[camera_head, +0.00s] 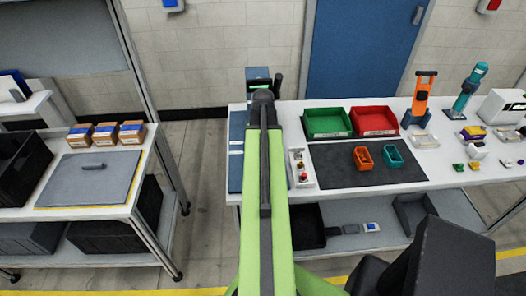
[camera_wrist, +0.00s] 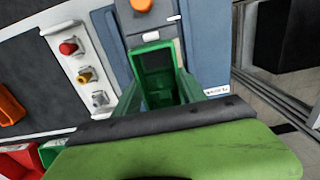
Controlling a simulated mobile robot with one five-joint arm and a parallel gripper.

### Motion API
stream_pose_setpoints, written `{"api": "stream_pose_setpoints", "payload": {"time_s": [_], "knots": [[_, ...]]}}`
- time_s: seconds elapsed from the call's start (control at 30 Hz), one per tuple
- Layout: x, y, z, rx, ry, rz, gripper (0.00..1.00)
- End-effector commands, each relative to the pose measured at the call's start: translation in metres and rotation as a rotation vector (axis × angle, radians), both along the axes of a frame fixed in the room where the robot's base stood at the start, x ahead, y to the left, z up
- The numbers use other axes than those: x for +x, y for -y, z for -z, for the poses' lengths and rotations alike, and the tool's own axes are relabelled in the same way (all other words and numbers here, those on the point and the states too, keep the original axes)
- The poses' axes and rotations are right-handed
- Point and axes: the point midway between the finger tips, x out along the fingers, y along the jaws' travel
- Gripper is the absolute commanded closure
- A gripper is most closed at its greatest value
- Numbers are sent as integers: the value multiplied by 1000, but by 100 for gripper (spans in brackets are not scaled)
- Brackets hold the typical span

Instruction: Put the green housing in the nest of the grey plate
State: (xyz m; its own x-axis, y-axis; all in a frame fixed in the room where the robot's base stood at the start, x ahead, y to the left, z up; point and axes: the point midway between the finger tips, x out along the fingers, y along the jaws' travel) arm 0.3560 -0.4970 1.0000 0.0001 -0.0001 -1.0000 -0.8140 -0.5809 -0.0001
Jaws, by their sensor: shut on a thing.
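The green housing (camera_wrist: 155,72), a small open-topped box, is at the centre of the wrist view. My gripper (camera_wrist: 158,96) is shut on it, one green finger on each side. The housing is over a blue-grey panel (camera_wrist: 203,45) with white labels; I cannot tell whether they touch. In the head view my arm covers most of this spot; the panel (camera_head: 237,150) shows at the table's left end. A flat grey plate (camera_head: 90,178) with a dark bar on it lies on the left bench. I cannot make out a nest in it.
An open floor gap (camera_head: 205,200) separates the benches.

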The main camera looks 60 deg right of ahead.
Motion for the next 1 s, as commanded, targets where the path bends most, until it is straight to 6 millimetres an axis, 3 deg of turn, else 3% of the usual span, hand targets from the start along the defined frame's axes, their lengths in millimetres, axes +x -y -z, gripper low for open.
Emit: {"api": "stream_pose_setpoints", "payload": {"time_s": [1.0], "knots": [[1,-1,12,0,0,-1,97]]}}
